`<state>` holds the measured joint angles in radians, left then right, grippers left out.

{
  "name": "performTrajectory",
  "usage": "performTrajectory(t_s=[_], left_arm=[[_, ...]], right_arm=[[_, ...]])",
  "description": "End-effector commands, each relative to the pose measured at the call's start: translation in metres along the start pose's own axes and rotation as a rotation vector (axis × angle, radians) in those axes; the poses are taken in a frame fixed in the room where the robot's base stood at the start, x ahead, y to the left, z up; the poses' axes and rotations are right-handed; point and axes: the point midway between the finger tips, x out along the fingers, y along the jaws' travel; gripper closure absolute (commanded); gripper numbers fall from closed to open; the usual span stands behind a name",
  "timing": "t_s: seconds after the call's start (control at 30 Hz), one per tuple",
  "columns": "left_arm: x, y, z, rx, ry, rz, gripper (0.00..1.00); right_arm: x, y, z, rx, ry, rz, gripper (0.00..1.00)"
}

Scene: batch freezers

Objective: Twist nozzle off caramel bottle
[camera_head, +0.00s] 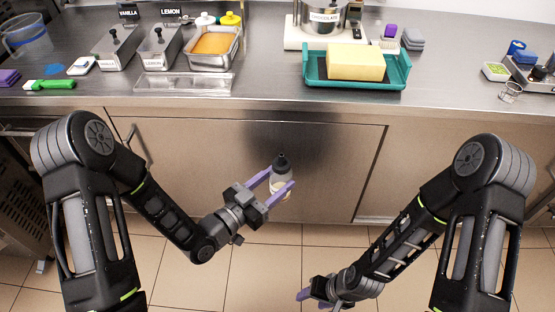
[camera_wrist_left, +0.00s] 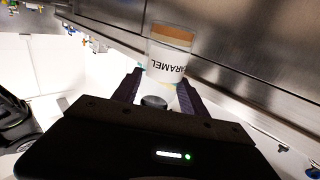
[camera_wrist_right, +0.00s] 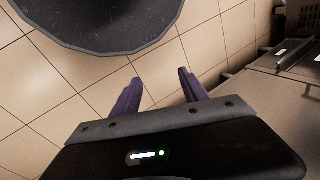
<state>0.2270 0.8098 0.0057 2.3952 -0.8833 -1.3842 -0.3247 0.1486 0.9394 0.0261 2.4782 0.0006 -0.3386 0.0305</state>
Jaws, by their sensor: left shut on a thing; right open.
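The caramel bottle (camera_head: 281,185) is pale, with a dark pointed nozzle (camera_head: 281,162) on top. My left gripper (camera_head: 280,179) is shut on the bottle, with its purple fingers on either side. It holds the bottle roughly upright in the air in front of the counter. In the left wrist view the bottle (camera_wrist_left: 171,50) shows its CARAMEL label upside down and brown content, with the dark nozzle (camera_wrist_left: 155,102) between the fingers. My right gripper (camera_head: 306,294) is low above the floor, open and empty. Its parted fingers (camera_wrist_right: 160,78) show in the right wrist view.
The steel counter (camera_head: 270,80) runs along the back, above closed cabinet doors (camera_head: 330,160). The space between my arms is free above the tiled floor (camera_head: 255,265).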

Motion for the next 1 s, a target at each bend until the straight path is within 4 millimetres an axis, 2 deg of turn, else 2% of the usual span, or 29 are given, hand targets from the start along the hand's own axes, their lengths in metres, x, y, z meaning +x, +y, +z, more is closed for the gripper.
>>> performTrajectory(t_s=[0.17,0.33,0.47,0.6,0.7,0.9,1.0], left_arm=[[0.0,0.0,-0.001,0.0,0.001,0.0,1.0],[0.0,0.0,-0.001,0.0,0.001,-0.001,1.0],[0.0,0.0,-0.001,0.0,0.001,-0.001,1.0],[0.0,0.0,-0.001,0.0,0.001,-0.001,1.0],[0.0,0.0,-0.001,0.0,0.001,-0.001,1.0],[0.0,0.0,-0.001,0.0,0.001,-0.001,1.0],[0.0,0.0,-0.001,0.0,0.001,-0.001,1.0]], right_arm=[[-0.003,-0.006,-0.041,0.102,0.031,0.009,0.41],[-0.018,-0.025,-0.108,0.291,0.079,0.006,0.41],[-0.044,-0.051,-0.167,0.468,0.119,-0.015,0.41],[-0.083,-0.087,-0.222,0.659,0.153,-0.054,0.41],[-0.116,-0.116,-0.254,0.788,0.168,-0.091,0.41],[-0.192,-0.18,-0.297,1.04,0.17,-0.17,0.41],[-0.233,-0.215,-0.304,1.169,0.15,-0.193,0.41]])
